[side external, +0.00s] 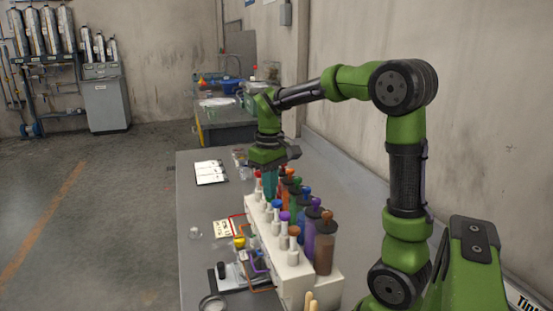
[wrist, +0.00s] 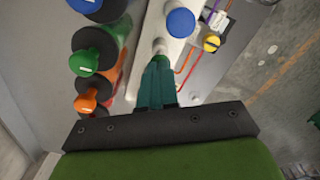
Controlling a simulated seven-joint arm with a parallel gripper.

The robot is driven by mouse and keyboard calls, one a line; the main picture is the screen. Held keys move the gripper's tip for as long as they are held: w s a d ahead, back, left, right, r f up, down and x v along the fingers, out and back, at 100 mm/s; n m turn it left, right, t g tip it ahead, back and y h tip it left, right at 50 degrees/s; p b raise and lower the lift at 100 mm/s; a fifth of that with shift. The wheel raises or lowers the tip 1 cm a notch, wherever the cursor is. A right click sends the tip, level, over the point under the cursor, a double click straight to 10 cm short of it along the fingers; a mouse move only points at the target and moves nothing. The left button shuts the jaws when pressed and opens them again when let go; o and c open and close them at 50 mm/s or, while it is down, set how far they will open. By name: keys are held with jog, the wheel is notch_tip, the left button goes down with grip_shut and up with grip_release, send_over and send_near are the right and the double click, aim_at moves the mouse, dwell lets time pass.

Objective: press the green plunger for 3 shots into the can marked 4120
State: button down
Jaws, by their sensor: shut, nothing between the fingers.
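My gripper (side external: 270,196) points down over the row of plungers on the white dispenser block (side external: 262,238). It is shut and empty, its teal fingers together in the wrist view (wrist: 157,82). A small green cap (wrist: 160,58) with a pale stem shows right at the fingertips; I take it for the green plunger. The fingers hide part of it, and I cannot tell whether they touch it. A blue plunger (wrist: 181,22) stands beside it along the block. I cannot make out a can marked 4120 in either view.
Tall paint bottles with coloured caps, one green (wrist: 83,63) and one orange (wrist: 87,100), line the block. Bent coloured tubes and a yellow knob (side external: 239,242) are on its front side. A clipboard (side external: 210,172) lies on the grey bench, with free room around it.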

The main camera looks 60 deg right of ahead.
jog(key=shift+f, duration=0.25)
jog(key=shift+r, duration=0.1)
jog(key=shift+r, duration=1.75)
jog(key=shift+f, duration=0.1)
jog(key=shift+f, duration=1.7)
jog(key=shift+r, duration=1.8)
jog(key=shift+f, duration=0.1)
